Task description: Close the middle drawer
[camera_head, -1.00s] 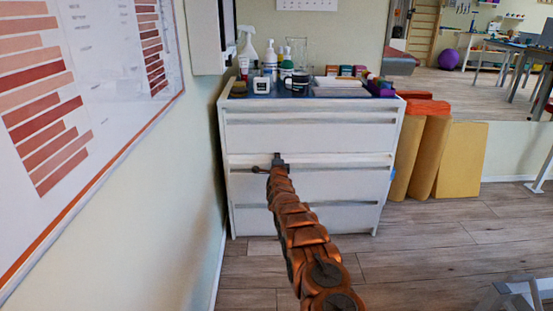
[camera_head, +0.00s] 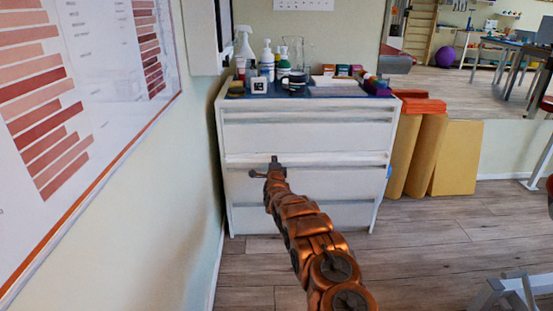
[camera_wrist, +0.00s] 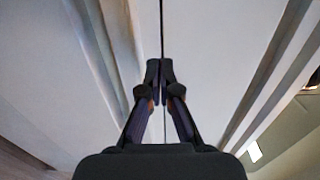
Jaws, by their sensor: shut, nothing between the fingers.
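A white chest of drawers (camera_head: 310,133) stands against the back wall, with its drawers stacked one above another. The middle drawer (camera_head: 340,182) has a bright ledge along its top. Contact with the front cannot be made out.
Bottles, a spray bottle (camera_head: 244,48) and small boxes stand on the chest's blue top. Orange and yellow foam blocks (camera_head: 455,158) stand to its right. A wall with a chart board (camera_head: 80,100) runs close on the left. The wooden floor (camera_head: 420,255) at the right is mostly clear.

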